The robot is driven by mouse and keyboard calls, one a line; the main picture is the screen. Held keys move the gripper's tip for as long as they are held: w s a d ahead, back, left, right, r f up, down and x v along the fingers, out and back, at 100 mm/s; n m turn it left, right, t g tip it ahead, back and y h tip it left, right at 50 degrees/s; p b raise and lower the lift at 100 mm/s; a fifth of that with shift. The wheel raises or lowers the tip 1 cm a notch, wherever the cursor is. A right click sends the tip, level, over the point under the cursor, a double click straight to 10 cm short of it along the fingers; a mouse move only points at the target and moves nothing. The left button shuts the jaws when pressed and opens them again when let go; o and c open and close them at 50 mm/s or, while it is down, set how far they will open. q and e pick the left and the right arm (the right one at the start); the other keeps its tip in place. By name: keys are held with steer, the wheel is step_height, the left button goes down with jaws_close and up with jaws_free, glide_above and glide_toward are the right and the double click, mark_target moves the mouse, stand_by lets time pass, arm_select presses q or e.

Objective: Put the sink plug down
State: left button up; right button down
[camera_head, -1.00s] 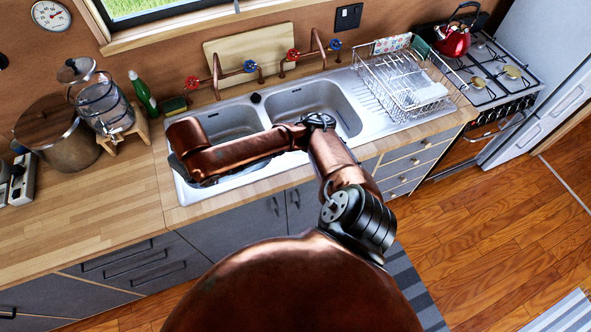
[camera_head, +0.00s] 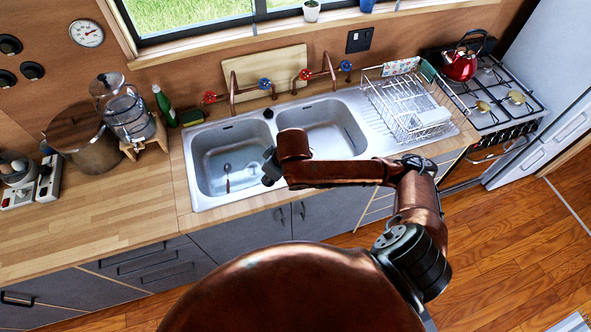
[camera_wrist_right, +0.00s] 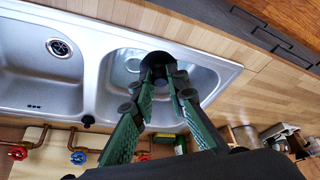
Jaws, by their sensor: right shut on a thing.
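The sink (camera_head: 183,165) has two metal basins set in the wooden counter. My right gripper (camera_head: 268,172) is over the front right part of the left basin, near its rim. In the right wrist view, the green-padded fingers of my right gripper (camera_wrist_right: 158,80) are shut on a dark, rounded thing, which looks like the sink plug (camera_wrist_right: 157,60). It hangs above the metal, apart from or touching it I cannot tell. A drain (camera_wrist_right: 60,47) shows open in the other basin. My left gripper is not in view.
A black knob (camera_head: 267,113) sits on the sink's back ledge. Copper taps (camera_head: 233,95) stand behind, and a wire dish rack (camera_head: 405,105) is at the right.

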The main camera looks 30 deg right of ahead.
steer(key=shift+s+r+n+y+p, duration=0.2)
steer(key=shift+s+n+p, duration=0.15)
steer(key=shift+s+p, duration=0.15)
steer(key=shift+s+r+n+y+p, duration=0.1)
steer(key=shift+s+r+n+p, duration=0.1)
steer(key=shift+s+n+p, duration=0.25)
steer(key=shift+s+f, duration=0.15)
steer(key=w+d+f, duration=0.2)
steer(key=d+f, duration=0.1)
steer(key=w+d+f+p, duration=0.1)
steer(key=w+d+f, duration=0.1)
steer(key=d+f, duration=0.1)
steer(key=w+d+f, duration=0.2)
steer(key=d+f, duration=0.1)
steer(key=d, duration=0.2)
steer(key=shift+w+p, duration=0.25)
steer(key=shift+p, duration=0.1)
steer(key=shift+w+d+f, duration=0.2)
steer(key=shift+d+f, duration=0.1)
steer(key=shift+f, duration=0.15)
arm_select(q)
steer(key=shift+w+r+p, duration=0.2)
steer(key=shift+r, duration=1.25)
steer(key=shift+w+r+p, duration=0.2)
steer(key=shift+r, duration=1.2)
arm_select(e)
steer(key=shift+d+f, duration=0.1)
steer(key=shift+f, duration=1.55)
